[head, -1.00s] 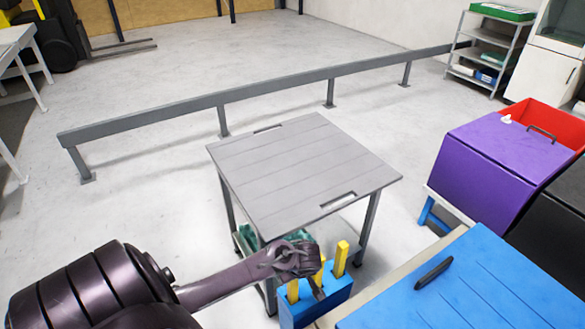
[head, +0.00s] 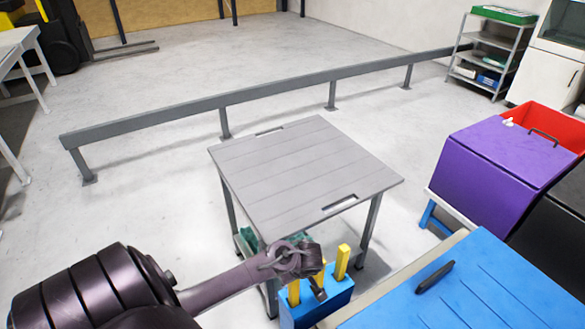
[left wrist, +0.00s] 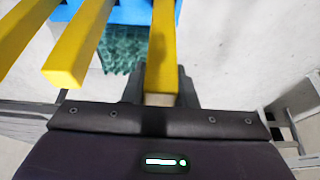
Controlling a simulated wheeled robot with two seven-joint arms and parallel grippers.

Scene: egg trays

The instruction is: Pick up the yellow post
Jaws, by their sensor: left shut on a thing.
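Several yellow posts stand upright in a blue block (head: 330,302) at the lower middle of the head view. One post (head: 342,262) stands clear at the right, and another (head: 293,292) is at the left, beside my gripper. My left gripper (head: 318,288) reaches in from the left among the posts. In the left wrist view my gripper (left wrist: 165,90) is shut on a yellow post (left wrist: 163,45) between its fingers. Two other posts show to its left, the nearer one (left wrist: 80,45) close by. The head view does not clearly show which post is held. My right gripper is out of view.
A grey table (head: 305,175) stands behind the block, with a green tray (head: 248,238) below it. A blue surface (head: 470,285) is at the right, near a purple bin (head: 505,155). A low grey rail (head: 250,95) crosses the open floor.

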